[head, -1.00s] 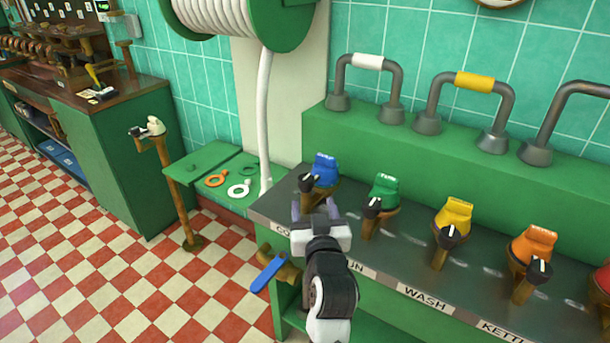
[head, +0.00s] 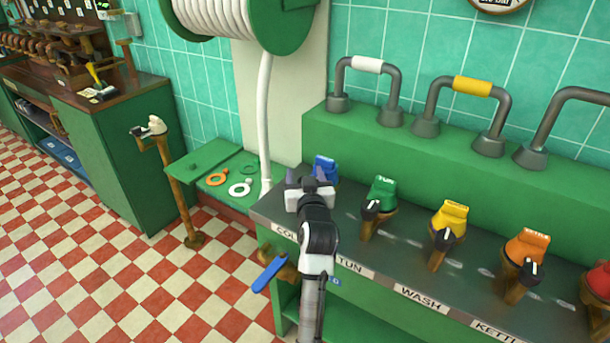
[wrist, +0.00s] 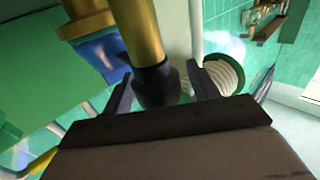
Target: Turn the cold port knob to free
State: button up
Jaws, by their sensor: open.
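The cold port is the leftmost on the counter, with a blue cap (head: 325,166) on brass and a partly covered "COLD" label (head: 285,233) below. In the head view my gripper (head: 306,180) is over this port and hides its black knob and most of its brass body. In the wrist view the black knob (wrist: 155,86) on its brass stem (wrist: 136,30) lies between the two open fingers of my gripper (wrist: 160,72). I cannot tell whether either finger touches it. The knob's pointer direction is hidden.
Ports with green (head: 381,192), yellow (head: 451,215) and orange (head: 527,246) caps stand in a row to the right. A blue lever (head: 269,274) sticks out below the counter's left end. Pipe handles (head: 365,66) rise behind.

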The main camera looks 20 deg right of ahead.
jog(key=c, duration=1)
jog(key=shift+f+n+y+b, duration=0.15)
jog(key=shift+n+y+b, duration=0.15)
jog(key=shift+y+b, duration=0.3)
jog(key=n+y+b, duration=0.2)
jog(key=y+b, duration=0.1)
jog(key=b, duration=0.1)
jog(key=shift+a+f, duration=0.15)
jog(key=n+y+b, duration=0.2)
jog(key=y, duration=0.1)
jog(key=n+y+b, duration=0.1)
jog(key=shift+a+r+y+b, duration=0.2)
jog(key=shift+a+y+b, duration=0.1)
jog(key=shift+b, duration=0.05)
jog(key=shift+r, duration=0.1)
